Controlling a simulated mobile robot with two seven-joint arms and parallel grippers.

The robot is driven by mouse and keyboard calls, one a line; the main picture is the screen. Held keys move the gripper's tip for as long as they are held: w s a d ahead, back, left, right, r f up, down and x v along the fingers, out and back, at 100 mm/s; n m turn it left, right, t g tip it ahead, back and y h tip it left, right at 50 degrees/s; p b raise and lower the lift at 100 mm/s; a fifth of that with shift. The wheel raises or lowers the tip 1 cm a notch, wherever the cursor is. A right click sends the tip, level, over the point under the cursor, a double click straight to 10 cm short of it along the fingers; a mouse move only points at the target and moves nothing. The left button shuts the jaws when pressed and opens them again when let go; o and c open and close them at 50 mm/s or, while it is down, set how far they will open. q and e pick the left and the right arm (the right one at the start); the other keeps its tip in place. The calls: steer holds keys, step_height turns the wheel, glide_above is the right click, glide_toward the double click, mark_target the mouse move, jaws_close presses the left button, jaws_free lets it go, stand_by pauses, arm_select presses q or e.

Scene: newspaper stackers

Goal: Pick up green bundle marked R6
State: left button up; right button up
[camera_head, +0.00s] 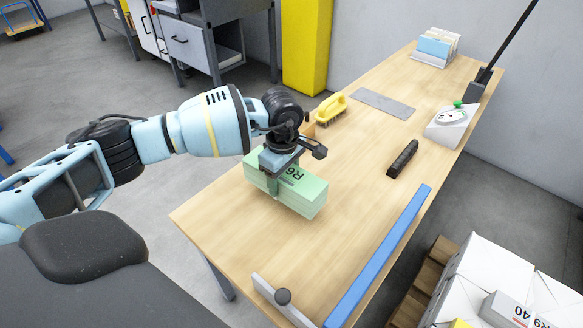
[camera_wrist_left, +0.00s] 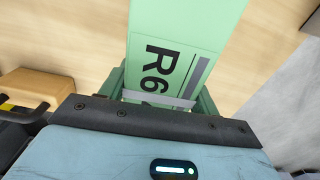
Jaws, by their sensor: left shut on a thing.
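The green bundle (camera_head: 305,194) marked R6 is at the near left part of the wooden table, its label facing up. It also fills the upper middle of the left wrist view (camera_wrist_left: 185,35). My left gripper (camera_head: 275,178) comes down on the bundle from above and is shut on it, with a finger against its near side. In the left wrist view the gripper's green fingers (camera_wrist_left: 160,92) lie on both sides of the bundle. I cannot tell whether the bundle touches the table or is slightly raised. My right gripper is not in view.
A yellow-handled brush (camera_head: 331,107) stands just behind the gripper. White-wrapped bundles (camera_head: 495,265) are at lower right.

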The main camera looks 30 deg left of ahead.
arm_select(q)
steer(key=s+r, duration=0.1)
steer(key=s, duration=1)
steer(key=shift+p, duration=0.35)
steer(key=shift+r, duration=0.15)
